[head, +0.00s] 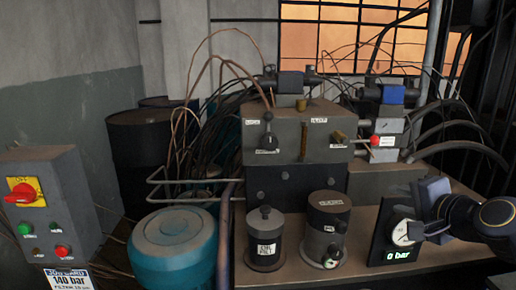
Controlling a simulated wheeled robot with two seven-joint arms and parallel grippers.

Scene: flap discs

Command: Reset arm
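My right arm comes in from the right edge, dark with a yellow ring. Its gripper (424,231) is at a display panel (384,243) on the bench, in front of or beside the white round gauge (402,231). The gripper is dark against dark parts, so I cannot tell whether its fingers are open or shut, or whether they touch the panel. The panel shows "0 bar" in green. My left arm and gripper are not in view.
A brown bench (355,262) carries a black canister (265,238), a dark cylinder (327,228) and a hydraulic block (290,140) with hoses. A blue-green motor (173,248) stands left of it. A grey control box (50,205) with a red switch is at far left.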

